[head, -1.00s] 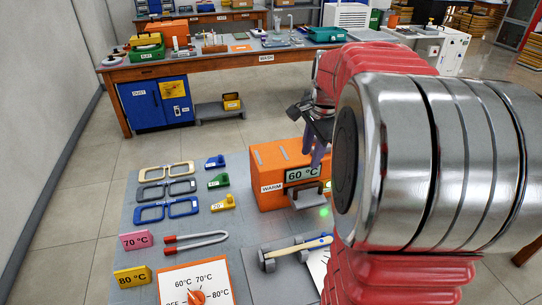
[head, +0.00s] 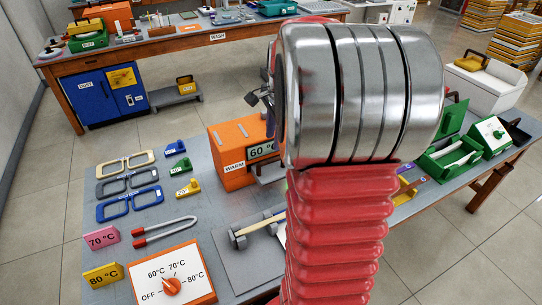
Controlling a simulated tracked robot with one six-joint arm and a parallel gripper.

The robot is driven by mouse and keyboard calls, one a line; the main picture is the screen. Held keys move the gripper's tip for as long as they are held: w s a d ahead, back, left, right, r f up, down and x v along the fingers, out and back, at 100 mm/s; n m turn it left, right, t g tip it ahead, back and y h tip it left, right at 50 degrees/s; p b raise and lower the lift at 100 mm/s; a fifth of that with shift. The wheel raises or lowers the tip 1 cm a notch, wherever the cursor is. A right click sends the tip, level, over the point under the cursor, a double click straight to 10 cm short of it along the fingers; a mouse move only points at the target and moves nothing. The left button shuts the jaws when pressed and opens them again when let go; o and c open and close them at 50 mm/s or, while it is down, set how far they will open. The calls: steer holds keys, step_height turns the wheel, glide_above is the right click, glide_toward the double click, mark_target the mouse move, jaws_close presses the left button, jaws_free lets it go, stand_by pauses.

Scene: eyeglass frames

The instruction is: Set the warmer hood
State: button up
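The orange warmer (head: 234,150), marked WARM, stands on the grey table with a display (head: 262,150) whose visible part reads 60. My arm covers its right side. A white dial panel (head: 168,278) with an orange knob (head: 171,286) lies at the front, marked OFF, 60, 70 and 80 °C. I cannot tell the knob's exact setting. My gripper (head: 262,97) shows only as a dark bit above the warmer, left of my arm, mostly hidden. I cannot see its fingertips or whether it touches the warmer.
Three eyeglass frames (head: 127,182) lie left, beside small coloured blocks (head: 178,167). A red U-shaped tool (head: 165,230), a pink 70 °C sign (head: 101,238) and a yellow 80 °C sign (head: 102,275) lie nearer. A green box (head: 452,158) stands right.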

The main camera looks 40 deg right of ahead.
mark_target(271, 160)
steer(key=f, duration=0.3)
steer(key=w+f, duration=0.1)
steer(key=f, duration=0.5)
steer(key=shift+w+d+f, duration=0.15)
steer(key=shift+w+d, duration=0.1)
steer(key=shift+w, duration=0.1)
jaws_close()
